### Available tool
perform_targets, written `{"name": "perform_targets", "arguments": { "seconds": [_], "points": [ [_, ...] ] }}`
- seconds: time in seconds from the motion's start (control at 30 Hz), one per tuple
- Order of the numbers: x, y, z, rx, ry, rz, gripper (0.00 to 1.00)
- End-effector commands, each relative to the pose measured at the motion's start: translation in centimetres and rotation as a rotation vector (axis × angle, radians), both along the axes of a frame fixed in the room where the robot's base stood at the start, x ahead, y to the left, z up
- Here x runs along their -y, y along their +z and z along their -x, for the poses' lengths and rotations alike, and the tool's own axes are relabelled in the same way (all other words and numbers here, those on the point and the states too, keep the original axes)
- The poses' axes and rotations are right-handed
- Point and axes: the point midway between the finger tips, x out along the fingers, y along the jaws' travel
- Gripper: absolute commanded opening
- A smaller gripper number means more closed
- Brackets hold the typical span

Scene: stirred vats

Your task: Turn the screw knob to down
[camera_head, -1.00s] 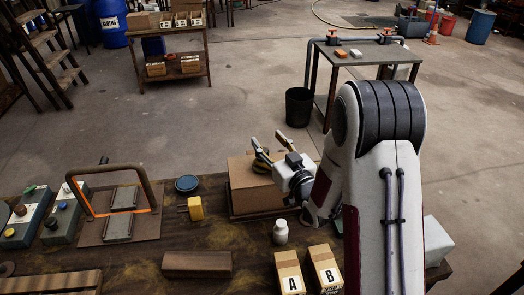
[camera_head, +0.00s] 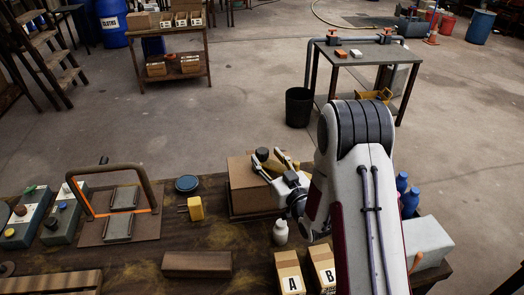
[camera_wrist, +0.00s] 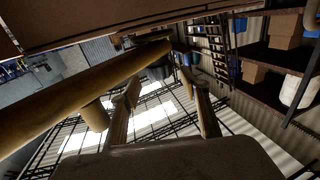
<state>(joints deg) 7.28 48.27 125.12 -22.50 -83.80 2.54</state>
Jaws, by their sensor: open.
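No knob is labelled legibly as the screw knob. Two grey-green control boxes stand at the left of the bench: the outer box (camera_head: 25,217) has a yellow-orange knob (camera_head: 10,233) and a dark knob (camera_head: 20,210), and the inner box (camera_head: 66,216) has a dark knob (camera_head: 52,223) and a small blue one (camera_head: 62,205). I cannot read their settings.
An arched handle frame (camera_head: 112,172) stands between the control boxes and my gripper. A yellow block (camera_head: 196,208), a white bottle (camera_head: 280,232), a brown block (camera_head: 197,264) and cartons A (camera_head: 290,272) and B (camera_head: 323,268) are on the bench. A thick yellowish bar (camera_wrist: 75,95) crosses the wrist view close by.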

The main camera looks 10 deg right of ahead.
Motion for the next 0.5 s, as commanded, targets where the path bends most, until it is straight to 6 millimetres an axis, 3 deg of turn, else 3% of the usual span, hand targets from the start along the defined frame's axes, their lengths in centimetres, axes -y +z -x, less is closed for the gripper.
{"name": "perform_targets", "arguments": {
  "seconds": [0.23, 0.5],
  "points": [
    [-0.8, 0.1, -2.6, 0.003, 0.002, 0.000, 0.45],
    [-1.1, 0.1, -3.9, 0.001, 0.001, 0.000, 0.45]
  ]
}}
